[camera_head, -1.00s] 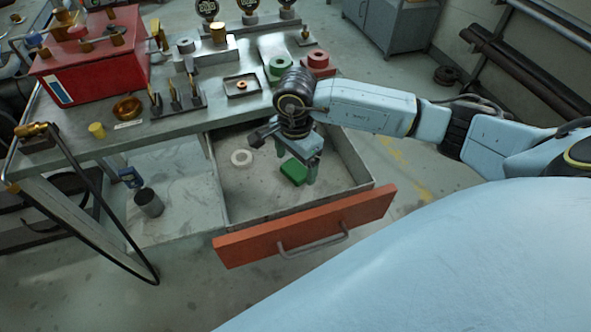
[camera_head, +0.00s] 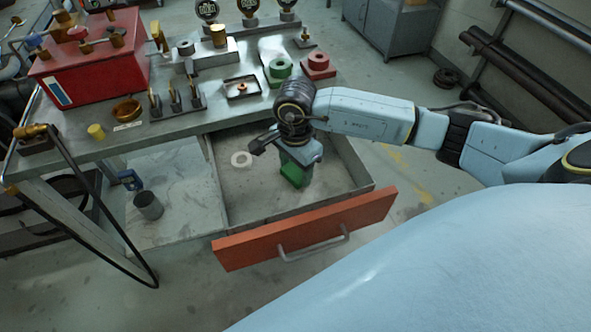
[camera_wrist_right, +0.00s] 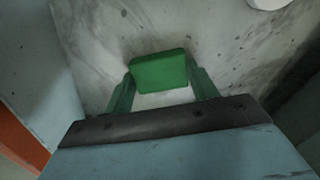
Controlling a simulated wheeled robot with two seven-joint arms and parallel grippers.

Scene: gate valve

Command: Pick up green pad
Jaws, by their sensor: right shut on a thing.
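The green pad (camera_head: 293,176) is a small green block in the open drawer (camera_head: 262,203). In the right wrist view the pad (camera_wrist_right: 160,71) lies between the two green fingers of my right gripper (camera_wrist_right: 160,88). My right gripper (camera_head: 296,166) points down into the drawer and is shut on the pad. The gripper and wrist cover part of the pad in the head view. I cannot tell whether the pad touches the drawer floor. My left gripper is not in view.
The drawer has an orange front (camera_head: 306,229) with a grey handle. A white ring (camera_head: 241,159) lies left of the pad. The workbench above holds a red box (camera_head: 88,58), a green block with a ring (camera_head: 278,70) and a red one (camera_head: 318,65). A grey cup (camera_head: 148,205) stands left of the drawer.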

